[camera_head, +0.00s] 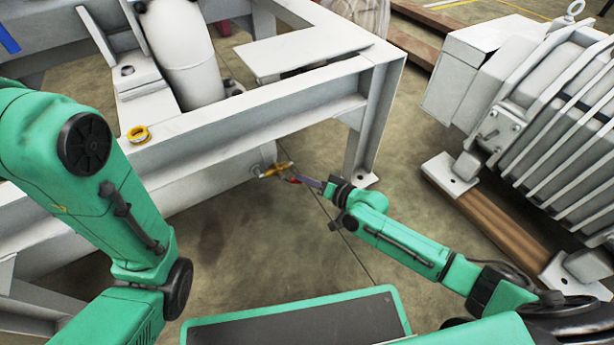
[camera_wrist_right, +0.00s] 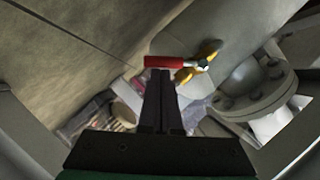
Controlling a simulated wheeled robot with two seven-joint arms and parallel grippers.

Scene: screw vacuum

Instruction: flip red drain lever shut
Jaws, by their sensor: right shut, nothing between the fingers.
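The red drain lever (camera_wrist_right: 168,62) sits on a brass-yellow valve (camera_wrist_right: 198,62) in the right wrist view. It also shows small in the head view (camera_head: 295,181), beside the yellow valve body (camera_head: 276,169) low on the white frame. My right gripper (camera_wrist_right: 160,75) is shut and empty, with its fingertips close to the underside of the red lever; I cannot tell whether they touch. In the head view the right gripper (camera_head: 308,183) reaches in from the right toward the valve. My left arm fills the left side, but its gripper is out of view.
The white steel frame (camera_head: 270,112) stands over the valve, with a leg (camera_head: 372,125) just right of it. A ribbed grey machine (camera_head: 560,110) stands at right on a wooden beam (camera_head: 500,222).

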